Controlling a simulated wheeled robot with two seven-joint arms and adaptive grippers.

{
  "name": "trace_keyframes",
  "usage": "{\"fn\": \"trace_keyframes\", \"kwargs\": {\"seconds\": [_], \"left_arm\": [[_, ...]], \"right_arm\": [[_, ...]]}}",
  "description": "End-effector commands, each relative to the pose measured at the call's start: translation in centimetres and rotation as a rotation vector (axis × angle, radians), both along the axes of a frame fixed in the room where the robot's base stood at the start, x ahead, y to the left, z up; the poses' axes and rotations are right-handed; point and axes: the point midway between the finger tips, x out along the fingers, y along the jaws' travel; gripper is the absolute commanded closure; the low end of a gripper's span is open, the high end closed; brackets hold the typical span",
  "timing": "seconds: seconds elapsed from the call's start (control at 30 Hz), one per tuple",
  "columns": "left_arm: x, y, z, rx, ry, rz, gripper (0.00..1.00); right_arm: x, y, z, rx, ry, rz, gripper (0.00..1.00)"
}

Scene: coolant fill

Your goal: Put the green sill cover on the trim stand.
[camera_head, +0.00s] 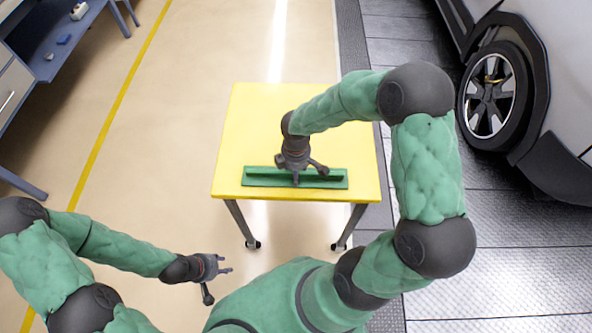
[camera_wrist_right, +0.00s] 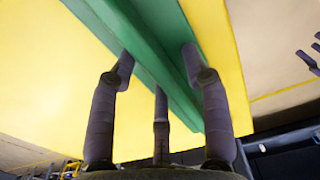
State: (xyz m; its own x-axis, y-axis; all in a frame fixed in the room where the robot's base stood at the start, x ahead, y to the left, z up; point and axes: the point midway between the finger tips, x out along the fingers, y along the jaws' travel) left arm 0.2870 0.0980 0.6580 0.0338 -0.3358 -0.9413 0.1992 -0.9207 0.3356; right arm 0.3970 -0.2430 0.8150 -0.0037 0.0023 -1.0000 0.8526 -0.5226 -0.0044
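The green sill cover (camera_head: 262,178) is a long strip with a raised rib, lying near the front edge of the yellow table (camera_head: 255,115). It also crosses the right wrist view (camera_wrist_right: 150,50). My right gripper (camera_head: 305,172) is over the middle of the strip, pointing down, with its fingers spread. In the right wrist view, its fingers (camera_wrist_right: 158,62) stand on and around the strip; I cannot tell whether they touch it. My left gripper (camera_head: 218,280) is open and empty, low at front left, away from the table. I cannot make out a separate trim stand.
A blue workbench (camera_head: 65,45) with small items stands at the upper left. A white vehicle (camera_head: 555,60) with a dark wheel (camera_head: 490,95) is at the right. The beige floor left of the table is clear, marked by a yellow line.

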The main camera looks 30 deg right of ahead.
Motion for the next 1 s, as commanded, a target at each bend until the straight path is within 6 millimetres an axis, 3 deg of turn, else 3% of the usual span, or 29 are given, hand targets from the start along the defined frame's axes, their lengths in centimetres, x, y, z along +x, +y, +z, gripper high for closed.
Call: {"fn": "trace_keyframes", "kwargs": {"seconds": [0.27,0.7,1.0], "left_arm": [[0.0,0.0,0.7,0.000,0.000,0.000,0.60],[0.0,0.0,3.8,0.000,0.000,0.000,0.60],[0.0,0.0,4.5,0.000,0.000,0.000,0.60]], "right_arm": [[0.1,0.0,1.4,-0.001,-0.002,0.001,0.52],[0.1,0.0,9.8,-0.001,-0.003,0.000,0.52],[0.0,0.0,12.2,-0.001,0.001,0.001,0.52]]}}
